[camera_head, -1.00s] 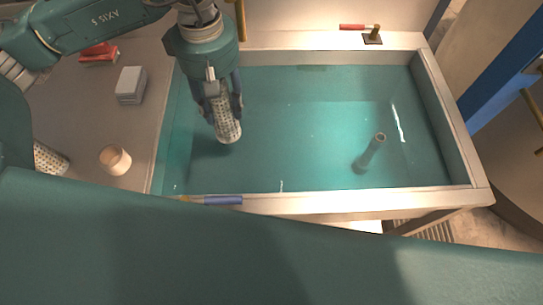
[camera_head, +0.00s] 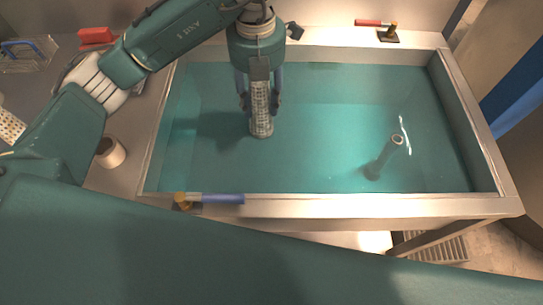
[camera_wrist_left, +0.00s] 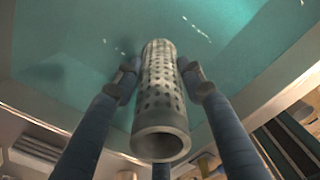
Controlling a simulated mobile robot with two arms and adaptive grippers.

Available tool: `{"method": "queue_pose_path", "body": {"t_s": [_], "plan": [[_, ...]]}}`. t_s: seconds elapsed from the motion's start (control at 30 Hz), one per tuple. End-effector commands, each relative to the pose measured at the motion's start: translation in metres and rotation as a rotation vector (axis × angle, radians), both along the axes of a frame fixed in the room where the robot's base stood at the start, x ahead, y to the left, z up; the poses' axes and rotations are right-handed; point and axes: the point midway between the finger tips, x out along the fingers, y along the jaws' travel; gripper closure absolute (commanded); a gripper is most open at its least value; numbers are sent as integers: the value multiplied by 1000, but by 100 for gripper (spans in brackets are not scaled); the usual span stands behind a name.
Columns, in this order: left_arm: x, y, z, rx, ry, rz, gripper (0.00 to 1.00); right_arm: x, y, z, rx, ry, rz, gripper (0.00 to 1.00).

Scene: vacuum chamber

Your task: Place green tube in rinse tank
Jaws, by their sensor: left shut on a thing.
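My left gripper (camera_head: 260,98) is shut on a perforated metal tube (camera_head: 261,122), which hangs upright over the rinse tank. The tube looks grey rather than clearly green. In the left wrist view the tube (camera_wrist_left: 160,95) lies between the fingers of the left gripper (camera_wrist_left: 163,80), its open end toward the camera. The rinse tank (camera_head: 330,205) is a wide basin with a pale rim and teal water or lining. Whether the tube's lower end touches the water, I cannot tell. My right gripper is not in view.
A pipe (camera_head: 384,157) stands up inside the tank at the right. A blue-handled valve (camera_head: 215,198) sits on the near rim and a red-handled valve (camera_head: 378,26) on the far rim. A white cup (camera_head: 110,152), a red object (camera_head: 96,37) and a wire basket (camera_head: 27,53) are left.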

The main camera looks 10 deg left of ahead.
Motion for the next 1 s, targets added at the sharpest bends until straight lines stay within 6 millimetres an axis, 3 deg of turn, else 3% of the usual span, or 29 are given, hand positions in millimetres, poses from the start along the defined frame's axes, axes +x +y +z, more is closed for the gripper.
{"method": "queue_pose_path", "body": {"t_s": [0.53,1.0], "plan": [[-2,0,-129,1,6,17,86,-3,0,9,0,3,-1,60],[-1,0,-182,1,5,15,86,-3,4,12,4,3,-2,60]]}}
